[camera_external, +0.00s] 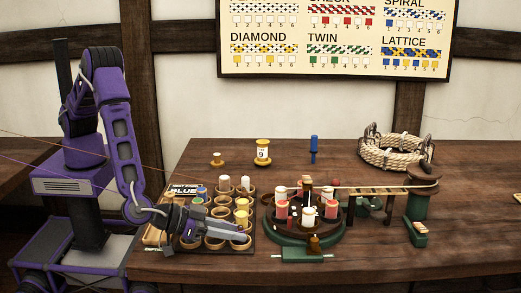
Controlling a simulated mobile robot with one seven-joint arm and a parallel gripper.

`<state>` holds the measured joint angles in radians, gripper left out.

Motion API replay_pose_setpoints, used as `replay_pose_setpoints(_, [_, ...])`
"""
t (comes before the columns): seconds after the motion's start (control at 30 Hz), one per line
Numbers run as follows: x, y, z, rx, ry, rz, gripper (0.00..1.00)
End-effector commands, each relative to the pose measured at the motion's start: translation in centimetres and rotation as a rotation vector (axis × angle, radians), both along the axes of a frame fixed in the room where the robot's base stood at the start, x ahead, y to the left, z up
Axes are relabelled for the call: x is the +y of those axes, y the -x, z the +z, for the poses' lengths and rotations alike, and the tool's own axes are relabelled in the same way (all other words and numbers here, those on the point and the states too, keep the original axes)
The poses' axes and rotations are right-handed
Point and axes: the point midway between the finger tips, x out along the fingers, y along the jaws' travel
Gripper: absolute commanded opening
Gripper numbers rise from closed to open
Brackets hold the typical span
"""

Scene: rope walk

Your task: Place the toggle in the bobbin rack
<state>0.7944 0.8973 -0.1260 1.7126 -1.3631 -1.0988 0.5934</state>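The bobbin rack (249,250) is a dark tray of round tan cups at the front left of the table. Several cups hold white, yellow or blue-green pieces. No piece is clearly recognisable as the toggle at this size. A small tan piece with a pale top (217,160) stands behind the rack, and an upright blue piece (314,150) stands farther right. My gripper (246,234) is low over the front of the rack, fingers pointing right. Its grey fingers hide some of the front cups. I cannot see whether it holds anything.
A round green braiding stand (270,232) with red and white bobbins is right of the rack. A yellow-and-white spool (262,153) marked 9 stands behind. A rope coil (392,150) and a wooden frame (368,193) are at the right.

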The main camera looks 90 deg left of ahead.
Motion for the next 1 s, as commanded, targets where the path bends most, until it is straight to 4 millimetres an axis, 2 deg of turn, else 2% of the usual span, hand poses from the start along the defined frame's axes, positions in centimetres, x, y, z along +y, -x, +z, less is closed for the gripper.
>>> replay_pose_setpoints(0.03, [0.0, 0.0, 0.1, 0.000, 0.000, 0.000, 0.42])
replay_pose_setpoints(0.1, [0.0, 0.0, 0.1, 0.000, 0.000, 0.000, 0.54])
replay_pose_setpoints(0.13, [0.0, 0.0, 0.1, 0.000, 0.000, 0.000, 0.57])
replay_pose_setpoints(0.5, [-0.1, 0.1, 0.7, 0.000, 0.000, -0.001, 0.57])
replay_pose_setpoints(0.67, [-0.8, 2.5, 1.6, 0.002, 0.001, -0.004, 0.57])
replay_pose_setpoints(1.0, [-2.4, 8.7, 4.2, 0.001, 0.000, -0.002, 0.57])
